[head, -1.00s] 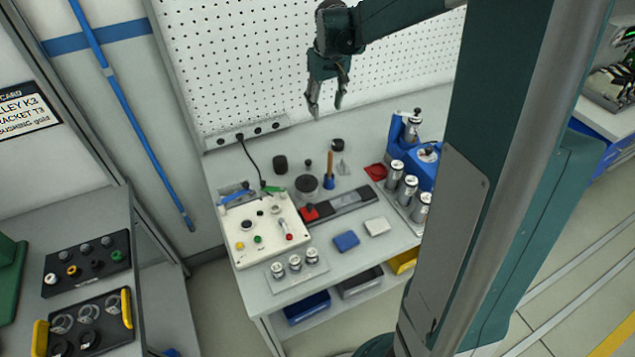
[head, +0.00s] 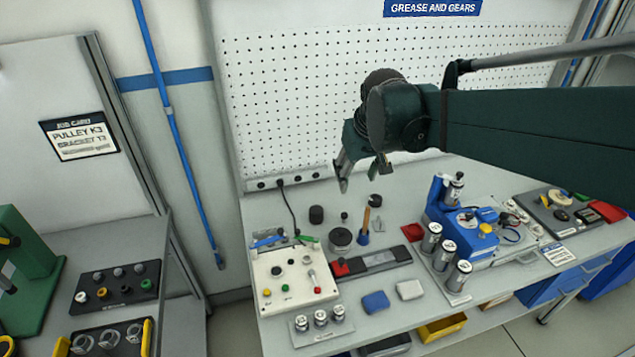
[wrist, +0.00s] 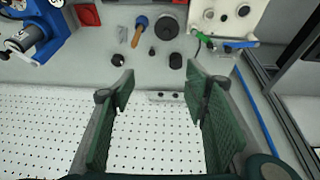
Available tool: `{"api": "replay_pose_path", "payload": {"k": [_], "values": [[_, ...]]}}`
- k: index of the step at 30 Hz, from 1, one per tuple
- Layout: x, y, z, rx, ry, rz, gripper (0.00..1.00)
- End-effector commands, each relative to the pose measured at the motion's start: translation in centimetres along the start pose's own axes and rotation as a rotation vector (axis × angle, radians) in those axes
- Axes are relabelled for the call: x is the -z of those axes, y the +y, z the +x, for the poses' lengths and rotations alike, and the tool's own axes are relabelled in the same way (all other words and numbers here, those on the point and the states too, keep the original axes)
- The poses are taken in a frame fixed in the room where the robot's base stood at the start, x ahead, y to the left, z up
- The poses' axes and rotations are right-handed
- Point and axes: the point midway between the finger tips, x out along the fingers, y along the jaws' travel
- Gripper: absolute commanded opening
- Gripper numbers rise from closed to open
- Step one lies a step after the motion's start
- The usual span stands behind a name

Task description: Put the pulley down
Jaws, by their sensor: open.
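My gripper (head: 364,180) is open and empty, in the air in front of the pegboard above the back of the bench. In the wrist view its two green fingers (wrist: 160,92) stand wide apart with nothing between them. No part is clearly marked as the pulley. A dark round disc-like part (head: 340,238), perhaps the pulley, rests on the bench below my gripper; it also shows in the wrist view (wrist: 168,25). A black cylinder (head: 316,213) stands behind it to the left.
A white panel box (head: 291,277) with a cable is left of the disc. A blue machine (head: 466,237) and silver canisters (head: 443,254) are farther right. The pegboard (head: 290,110) closes off the back.

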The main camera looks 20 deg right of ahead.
Motion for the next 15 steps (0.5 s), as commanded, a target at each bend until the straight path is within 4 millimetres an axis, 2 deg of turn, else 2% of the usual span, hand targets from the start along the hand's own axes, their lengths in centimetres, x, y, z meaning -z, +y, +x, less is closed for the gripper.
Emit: {"api": "replay_pose_path", "payload": {"k": [6,15], "values": [[-3.2,-1.9,-1.8,0.004,0.046,0.001,0.45],[-7.6,-4.0,-3.5,0.013,0.108,0.004,0.45]]}}
